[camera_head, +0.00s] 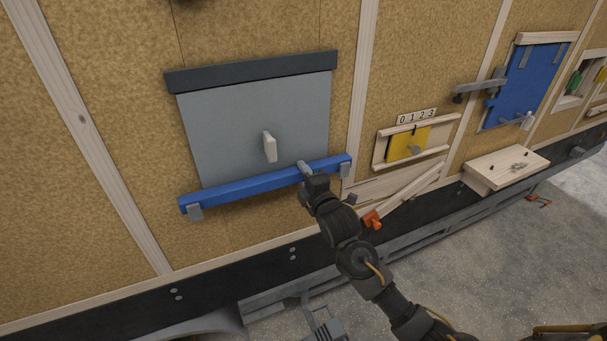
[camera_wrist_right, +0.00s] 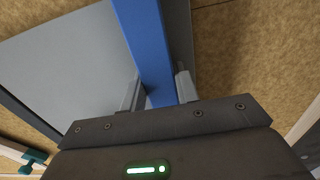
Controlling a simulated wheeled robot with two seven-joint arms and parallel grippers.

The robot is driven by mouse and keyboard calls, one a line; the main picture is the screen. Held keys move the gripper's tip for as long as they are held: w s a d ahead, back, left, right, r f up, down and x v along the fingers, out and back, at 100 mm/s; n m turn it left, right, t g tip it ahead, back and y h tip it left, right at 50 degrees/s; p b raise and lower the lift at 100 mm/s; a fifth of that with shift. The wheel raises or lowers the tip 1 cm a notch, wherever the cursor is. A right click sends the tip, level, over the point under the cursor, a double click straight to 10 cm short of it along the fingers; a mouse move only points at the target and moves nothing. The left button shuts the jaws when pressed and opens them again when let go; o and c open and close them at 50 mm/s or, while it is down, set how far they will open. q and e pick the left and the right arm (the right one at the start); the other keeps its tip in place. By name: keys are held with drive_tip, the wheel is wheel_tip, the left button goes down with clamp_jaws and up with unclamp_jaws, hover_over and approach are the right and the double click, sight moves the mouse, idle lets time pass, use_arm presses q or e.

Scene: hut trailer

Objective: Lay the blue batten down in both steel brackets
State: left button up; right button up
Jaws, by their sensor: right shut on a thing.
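The blue batten (camera_head: 245,185) lies lengthwise across the lower edge of a grey panel (camera_head: 230,120) on the wall, rising slightly to the right in the head view. In the right wrist view the batten (camera_wrist_right: 147,45) runs between the two fingers (camera_wrist_right: 158,92). My left gripper is not in view.
A pale handle (camera_head: 269,147) sticks out of the panel above the batten. The wall below the batten's left half is clear.

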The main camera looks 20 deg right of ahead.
drive_tip(key=o, duration=2)
drive_tip(key=shift+s, duration=0.25)
drive_tip(key=shift+s+d+f+p, duration=0.1)
drive_tip(key=shift+s+p, duration=0.4)
drive_tip(key=shift+s, duration=0.15)
drive_tip(key=shift+s+d+f+p, duration=0.1)
drive_tip(key=shift+s+p, duration=0.4)
drive_tip(key=shift+s, duration=0.1)
drive_tip(key=shift+s+d, duration=0.2)
drive_tip(key=shift+s, duration=1.3)
drive_tip(key=shift+s+d, duration=0.2)
drive_tip(key=shift+s, duration=1.3)
drive_tip(key=shift+s+d, duration=0.2)
drive_tip(key=shift+s, duration=1.3)
